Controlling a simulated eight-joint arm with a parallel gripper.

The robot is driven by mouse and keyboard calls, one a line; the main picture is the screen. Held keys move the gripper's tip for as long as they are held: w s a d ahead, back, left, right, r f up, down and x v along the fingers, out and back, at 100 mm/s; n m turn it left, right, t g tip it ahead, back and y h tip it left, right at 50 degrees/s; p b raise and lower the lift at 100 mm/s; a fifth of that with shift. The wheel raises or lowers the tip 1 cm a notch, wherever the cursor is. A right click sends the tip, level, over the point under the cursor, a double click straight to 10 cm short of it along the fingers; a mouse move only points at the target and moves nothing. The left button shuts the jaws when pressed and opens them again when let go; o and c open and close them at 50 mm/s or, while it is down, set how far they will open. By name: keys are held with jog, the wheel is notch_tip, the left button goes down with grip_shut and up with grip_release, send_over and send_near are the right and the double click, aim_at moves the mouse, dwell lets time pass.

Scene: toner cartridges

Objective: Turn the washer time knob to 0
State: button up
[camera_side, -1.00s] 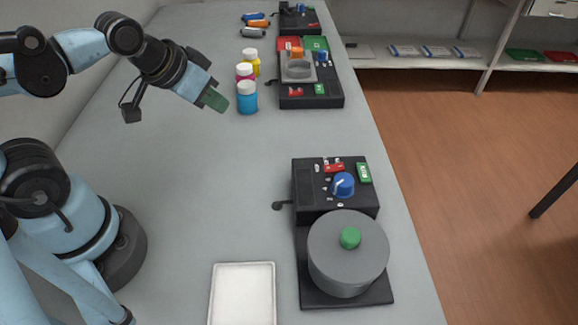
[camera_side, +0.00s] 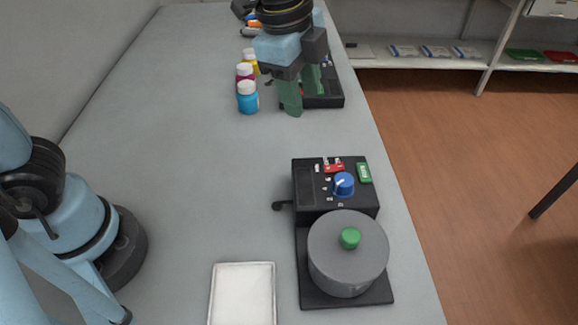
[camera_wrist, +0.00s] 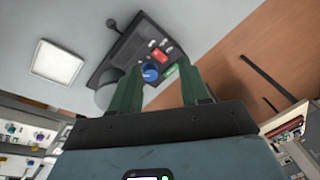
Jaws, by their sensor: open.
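The washer (camera_side: 305,190) is a black box with a grey lidded drum (camera_side: 335,255) in front of its panel. In the wrist view the blue knob (camera_wrist: 150,72) shows between my open fingers (camera_wrist: 160,85), at a distance. Nothing is between the fingers.
A red switch (camera_side: 333,168) and a green switch (camera_side: 364,173) lie close to the time knob. A white tray (camera_side: 214,300) lies left of the drum. Bottles (camera_side: 247,98) and a second black device (camera_side: 325,100) stand at the back. The middle table is clear.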

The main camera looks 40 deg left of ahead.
aim_at(344, 180)
jog(key=d+m+g+y, duration=0.1)
jog(key=d+m+g, duration=0.1)
jog(key=d+m, duration=0.75)
jog(key=shift+n, duration=0.45)
jog(key=f, duration=1.2)
jog(key=shift+w+d+f, duration=0.1)
jog(key=shift+w+f, duration=0.1)
jog(key=shift+f, duration=0.1)
jog(key=c, duration=0.8)
jog(key=shift+o, duration=0.2)
